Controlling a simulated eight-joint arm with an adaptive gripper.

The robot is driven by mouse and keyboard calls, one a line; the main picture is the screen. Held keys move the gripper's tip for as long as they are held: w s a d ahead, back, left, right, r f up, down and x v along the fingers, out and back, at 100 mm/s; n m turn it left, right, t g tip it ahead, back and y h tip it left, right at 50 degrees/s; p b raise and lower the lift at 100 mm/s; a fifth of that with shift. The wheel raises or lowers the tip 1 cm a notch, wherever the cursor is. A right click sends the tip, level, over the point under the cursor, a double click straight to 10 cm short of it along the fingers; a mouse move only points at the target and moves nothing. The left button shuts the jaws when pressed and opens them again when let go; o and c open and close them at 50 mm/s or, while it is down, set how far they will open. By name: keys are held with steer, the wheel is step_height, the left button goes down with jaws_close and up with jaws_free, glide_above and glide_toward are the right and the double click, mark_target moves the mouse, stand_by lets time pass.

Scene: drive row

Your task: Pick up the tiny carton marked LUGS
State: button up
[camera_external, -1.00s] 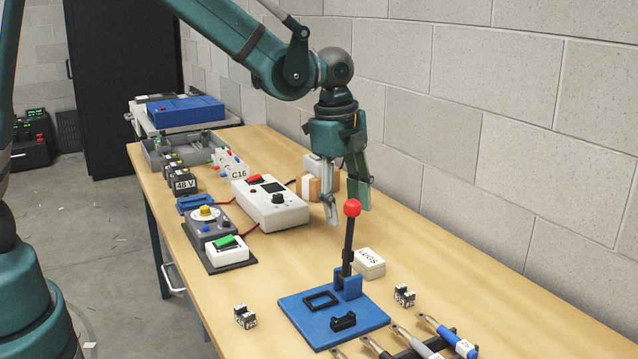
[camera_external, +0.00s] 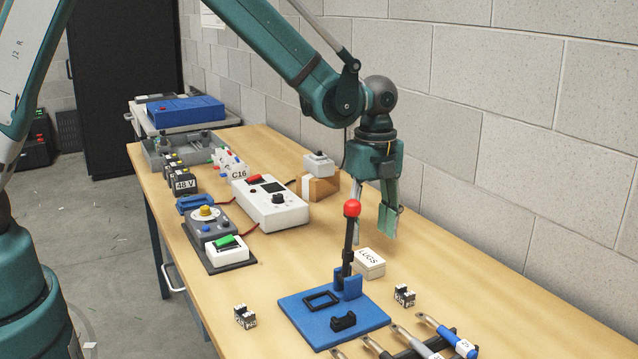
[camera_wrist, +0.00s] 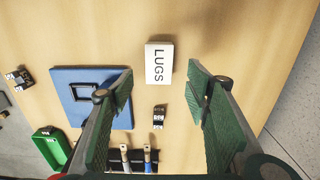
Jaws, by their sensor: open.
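The tiny carton marked LUGS (camera_external: 370,264) is a small cream box on the bench, just behind the blue lever stand. In the wrist view the carton (camera_wrist: 159,64) lies ahead of the fingertips, near the middle between them, with its label facing up. My gripper (camera_external: 388,225) is open and empty, above the bench and a little behind the carton in the external view. Its two green fingers (camera_wrist: 160,88) stand apart in the wrist view, with no contact with the carton.
The blue stand (camera_external: 308,312) with its upright red-knobbed lever (camera_external: 351,210) is close beside the carton. A small black block (camera_external: 404,296) and a rack of pens or tools (camera_external: 440,335) lie nearer the front. The block wall runs along the right. Bare bench lies behind the carton.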

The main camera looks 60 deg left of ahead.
mark_target(368, 256)
steer(key=shift+f, duration=0.1)
steer(key=shift+f, duration=1.2)
steer(key=shift+f, duration=0.1)
steer(key=shift+s+a+f, duration=0.1)
steer(key=shift+f, duration=2.4)
steer(key=c, duration=1.1)
